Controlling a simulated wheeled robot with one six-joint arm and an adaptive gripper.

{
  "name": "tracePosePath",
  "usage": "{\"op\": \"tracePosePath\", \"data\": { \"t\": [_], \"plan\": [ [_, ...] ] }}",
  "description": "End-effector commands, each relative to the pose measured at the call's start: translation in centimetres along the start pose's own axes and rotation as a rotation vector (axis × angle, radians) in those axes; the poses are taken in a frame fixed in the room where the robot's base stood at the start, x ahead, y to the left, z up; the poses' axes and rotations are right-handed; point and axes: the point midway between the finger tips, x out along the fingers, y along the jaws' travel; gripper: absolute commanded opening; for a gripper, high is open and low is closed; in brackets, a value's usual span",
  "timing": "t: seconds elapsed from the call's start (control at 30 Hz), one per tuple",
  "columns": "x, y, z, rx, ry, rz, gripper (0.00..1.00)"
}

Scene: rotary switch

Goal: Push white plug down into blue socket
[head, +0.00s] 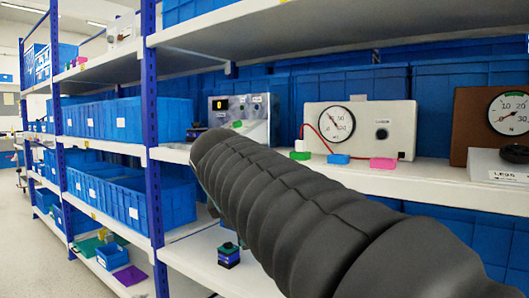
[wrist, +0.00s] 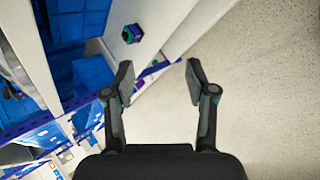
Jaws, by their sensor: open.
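The white plug (head: 300,148) sits at the front left of a white panel box on the middle shelf in the head view. It has a green base and a red wire running up to the box. The blue socket (head: 338,158) lies just to its right on the shelf; the two are apart. My gripper (wrist: 158,82) shows in the wrist view with its two fingers spread and nothing between them. It points down past the shelf edge at the floor. In the head view my arm hides the gripper. Neither plug nor socket shows in the wrist view.
The panel box with a dial (head: 360,128) stands behind the socket. A pink block (head: 384,163) lies right of the socket. A brown dial panel (head: 480,120) is farther right, a grey instrument (head: 240,115) to the left. A small dark-blue and green object (head: 229,256) is on the lower shelf.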

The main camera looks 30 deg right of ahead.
Motion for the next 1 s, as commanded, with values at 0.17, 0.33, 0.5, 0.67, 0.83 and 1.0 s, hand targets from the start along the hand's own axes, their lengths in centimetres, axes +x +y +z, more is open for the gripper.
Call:
{"op": "tracePosePath", "data": {
  "t": [0.17, 0.33, 0.5, 0.67, 0.83, 1.0],
  "plan": [
    [-1.3, 10.7, 3.1, -0.407, -0.195, 0.067, 0.56],
    [-2.5, 18.3, 6.2, -0.736, -0.394, 0.049, 0.56],
    [-3.7, 22.6, 8.5, -0.944, -0.533, -0.008, 0.56],
    [-4.0, 24.2, 9.5, -1.029, -0.592, -0.046, 0.56],
    [-2.5, 24.7, 10.7, -1.043, -0.602, -0.056, 0.56],
    [0.2, 25.4, 12.2, -1.040, -0.600, -0.055, 0.56]
  ]
}}
